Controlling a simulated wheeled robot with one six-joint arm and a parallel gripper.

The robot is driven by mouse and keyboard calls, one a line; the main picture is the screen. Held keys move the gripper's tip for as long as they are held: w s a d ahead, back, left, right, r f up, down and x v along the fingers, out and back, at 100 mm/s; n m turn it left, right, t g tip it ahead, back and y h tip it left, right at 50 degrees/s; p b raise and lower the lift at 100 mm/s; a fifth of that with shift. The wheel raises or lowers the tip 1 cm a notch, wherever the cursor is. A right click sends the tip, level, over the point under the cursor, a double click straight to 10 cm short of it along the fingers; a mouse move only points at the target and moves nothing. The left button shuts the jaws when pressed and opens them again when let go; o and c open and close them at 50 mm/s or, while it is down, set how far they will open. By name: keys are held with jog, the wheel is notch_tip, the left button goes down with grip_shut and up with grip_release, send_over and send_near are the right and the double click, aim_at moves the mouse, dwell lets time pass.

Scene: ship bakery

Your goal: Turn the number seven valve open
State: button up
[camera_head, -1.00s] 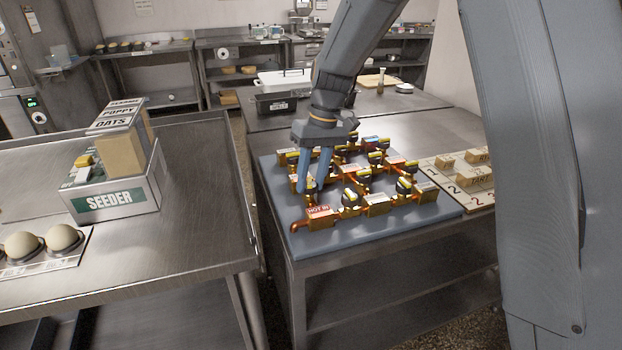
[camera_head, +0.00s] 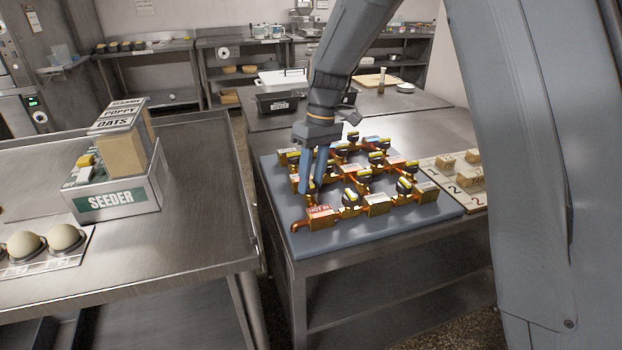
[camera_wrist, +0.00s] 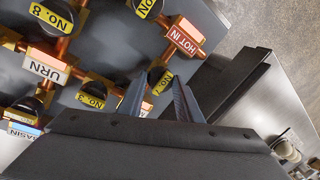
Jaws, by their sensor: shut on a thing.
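A blue-grey board (camera_head: 335,236) on the steel table carries copper pipes and several dark valve knobs with yellow number labels. My gripper (camera_head: 312,187) reaches down to the board's left side, behind the red HOT IN block (camera_head: 320,212). In the wrist view my fingers (camera_wrist: 160,80) are shut on a dark valve knob (camera_wrist: 156,75) beside the HOT IN block. Its yellow label starts with "NO."; its digit is partly hidden and I cannot read it surely.
Neighbouring knobs, pipes and the URN block (camera_wrist: 45,67) crowd round my fingers. A numbered board with wooden blocks (camera_head: 462,175) lies to the right. The SEEDER box (camera_head: 115,195) stands on the left table, with a gap between the tables.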

jog(key=o, duration=1)
jog(key=shift+o, duration=0.2)
jog(key=b+v, duration=0.1)
jog(key=v, duration=0.7)
jog(key=shift+b, duration=0.3)
